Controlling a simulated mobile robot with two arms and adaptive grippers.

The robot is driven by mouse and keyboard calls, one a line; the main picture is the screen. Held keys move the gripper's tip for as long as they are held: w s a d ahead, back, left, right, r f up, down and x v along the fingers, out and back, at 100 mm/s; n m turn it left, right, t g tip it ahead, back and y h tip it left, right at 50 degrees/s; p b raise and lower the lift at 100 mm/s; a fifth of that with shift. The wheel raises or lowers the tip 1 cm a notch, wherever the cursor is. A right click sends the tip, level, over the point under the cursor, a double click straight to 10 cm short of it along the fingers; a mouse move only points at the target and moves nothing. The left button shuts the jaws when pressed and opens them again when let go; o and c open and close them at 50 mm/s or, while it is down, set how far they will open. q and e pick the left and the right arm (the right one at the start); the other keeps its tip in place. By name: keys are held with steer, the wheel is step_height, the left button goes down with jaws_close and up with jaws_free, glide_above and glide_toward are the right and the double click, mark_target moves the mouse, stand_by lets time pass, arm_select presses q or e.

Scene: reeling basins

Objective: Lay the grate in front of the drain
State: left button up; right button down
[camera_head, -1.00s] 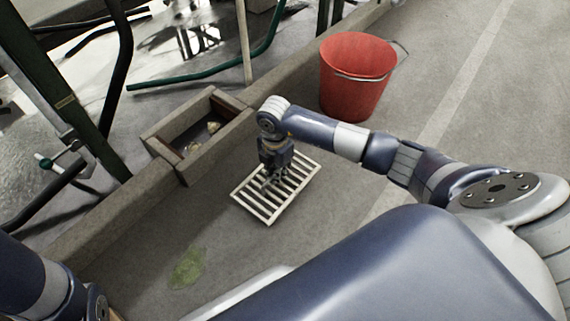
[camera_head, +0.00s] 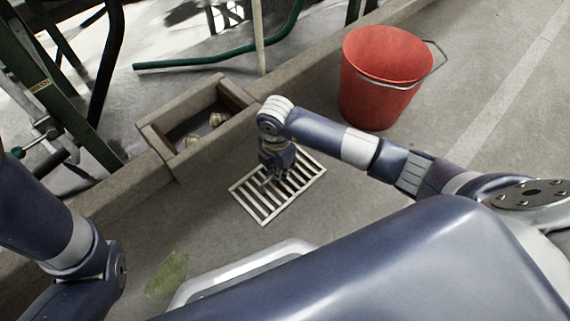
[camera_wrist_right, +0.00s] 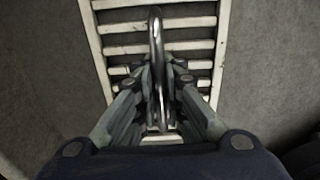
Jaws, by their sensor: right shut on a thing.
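The grate (camera_head: 252,207) is a pale slatted panel low over or on the grey floor, in front of the drain; I cannot tell whether it touches. The drain (camera_head: 160,148) is a box-like stone basin at the low curb, with a few small pale lumps inside. My right gripper (camera_head: 268,181) points down over the grate's middle. In the right wrist view its fingers (camera_wrist_right: 157,85) are closed around an upright metal handle (camera_wrist_right: 156,45) on the grate (camera_wrist_right: 223,40). My left arm shows at the left edge of the head view, its gripper out of frame.
A red bucket (camera_head: 380,85) with a wire handle stands behind my right arm. A low curb (camera_head: 290,85) runs diagonally past the drain. A green hose or pipe (camera_head: 200,62) lies beyond it. A green patch (camera_head: 167,275) marks the floor near my base.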

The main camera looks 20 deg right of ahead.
steer(key=shift+r, duration=0.1)
steer(key=shift+a, duration=0.1)
steer(key=c, duration=2.1)
jaws_free()
steer(key=shift+f, duration=0.25)
steer(key=o, duration=0.4)
step_height(320, 180, up, 12)
steer(key=p, duration=0.9)
steer(key=shift+r+p, duration=0.2)
steer(key=shift+p, duration=0.15)
